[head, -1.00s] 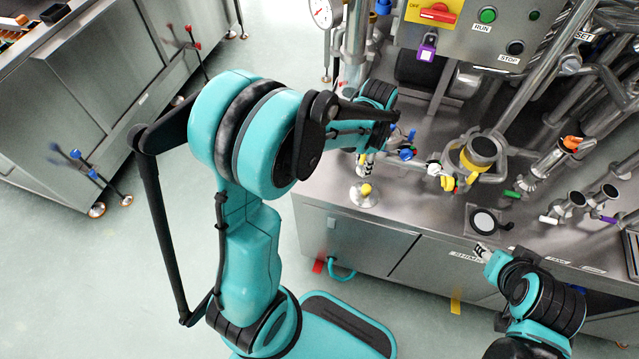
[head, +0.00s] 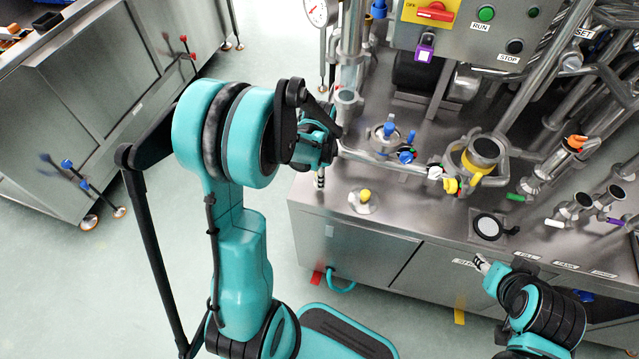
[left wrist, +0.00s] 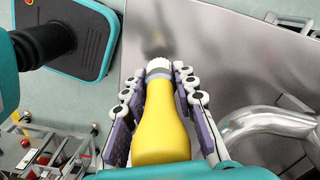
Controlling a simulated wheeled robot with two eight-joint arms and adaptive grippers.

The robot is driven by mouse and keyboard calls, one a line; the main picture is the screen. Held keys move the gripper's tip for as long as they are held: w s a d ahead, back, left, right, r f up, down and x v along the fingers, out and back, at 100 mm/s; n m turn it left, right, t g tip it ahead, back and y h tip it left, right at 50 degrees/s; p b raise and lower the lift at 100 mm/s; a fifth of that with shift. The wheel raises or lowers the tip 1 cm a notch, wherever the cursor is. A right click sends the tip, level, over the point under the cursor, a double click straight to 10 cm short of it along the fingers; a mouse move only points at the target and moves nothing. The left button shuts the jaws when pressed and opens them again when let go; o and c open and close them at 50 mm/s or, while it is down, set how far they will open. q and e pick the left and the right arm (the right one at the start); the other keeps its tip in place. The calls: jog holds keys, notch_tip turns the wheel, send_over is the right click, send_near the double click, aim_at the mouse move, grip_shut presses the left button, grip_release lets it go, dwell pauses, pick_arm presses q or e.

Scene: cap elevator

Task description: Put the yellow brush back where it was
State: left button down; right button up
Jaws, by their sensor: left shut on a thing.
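The yellow brush (left wrist: 160,125) lies between the two fingers of my left gripper (left wrist: 160,85) in the left wrist view, its pale bristle end pointing away from the wrist. The gripper is shut on its yellow body. In the head view my left gripper (head: 320,178) is at the left edge of the steel machine top, and the brush is hidden there by the arm. My right gripper (head: 480,263) is low at the machine's front edge; its fingers are too small to tell open from shut.
A yellow knob on a round base (head: 364,198) stands at the front left of the machine top (head: 410,213). Steel pipes, blue-handled valves (head: 390,136) and a yellow-ringed port (head: 481,155) crowd the area behind. A round black-rimmed fitting (head: 488,228) sits farther right.

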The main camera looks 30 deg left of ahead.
pick_arm(q)
jog(key=shift+f+b, duration=0.45)
jog(key=shift+f, duration=1)
jog(key=shift+f, duration=0.1)
jog(key=c, duration=1.2)
grip_release()
